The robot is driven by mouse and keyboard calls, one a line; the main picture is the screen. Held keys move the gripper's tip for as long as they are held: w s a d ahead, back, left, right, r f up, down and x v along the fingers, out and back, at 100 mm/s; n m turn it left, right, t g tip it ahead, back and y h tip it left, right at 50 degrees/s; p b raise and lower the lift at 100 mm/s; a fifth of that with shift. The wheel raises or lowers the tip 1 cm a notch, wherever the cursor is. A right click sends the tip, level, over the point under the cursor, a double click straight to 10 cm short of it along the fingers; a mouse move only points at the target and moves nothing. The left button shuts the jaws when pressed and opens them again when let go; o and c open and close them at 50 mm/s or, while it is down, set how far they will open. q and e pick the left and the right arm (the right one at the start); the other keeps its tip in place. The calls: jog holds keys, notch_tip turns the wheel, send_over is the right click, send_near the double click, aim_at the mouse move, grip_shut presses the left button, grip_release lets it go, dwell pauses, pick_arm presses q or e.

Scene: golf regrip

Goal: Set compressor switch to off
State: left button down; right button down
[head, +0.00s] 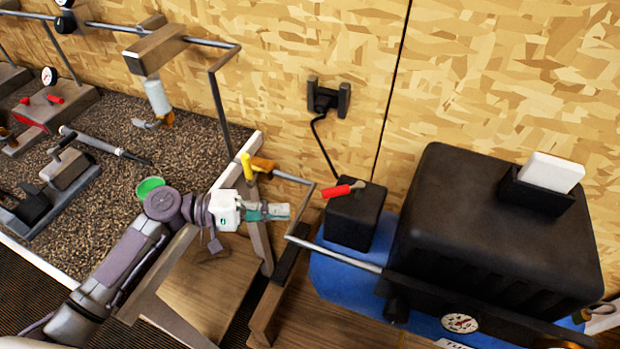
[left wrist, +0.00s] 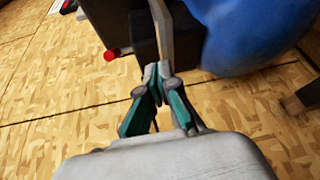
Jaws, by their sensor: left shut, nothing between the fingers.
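The compressor (head: 490,225) is a large black body over a blue base (head: 345,285) at the right of the head view. Beside it stands a black switch box (head: 353,218) with a red-handled lever (head: 338,191) on top, the red end pointing left. My left gripper (head: 287,211) is shut and empty, just left of the box and lower than the lever. In the left wrist view its fingertips (left wrist: 157,72) are together near a grey-brown bar (left wrist: 165,30). The red handle (left wrist: 110,55) shows there at the side of the dark box. Contact cannot be told.
A metal pipe (head: 335,253) runs in front of the box to the compressor. A yellow-handled valve (head: 250,168) sits close behind my left gripper. A wall plug (head: 327,97) with a black cable is above. The workbench (head: 110,125) at left holds tools.

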pick_arm(q)
notch_tip(320, 180, up, 5)
jog(key=w+a+h, duration=0.2)
jog(key=p, duration=0.4)
send_near(342, 194)
jog(key=w+d, duration=0.4)
jog(key=d, duration=0.2)
jog(key=shift+s+a+n, duration=0.1)
jog(key=shift+s+n, duration=0.05)
jog(key=shift+n, duration=0.15)
jog(key=shift+s, duration=0.15)
jog(key=shift+s+n+t, duration=0.15)
jog(key=shift+n+t, duration=0.25)
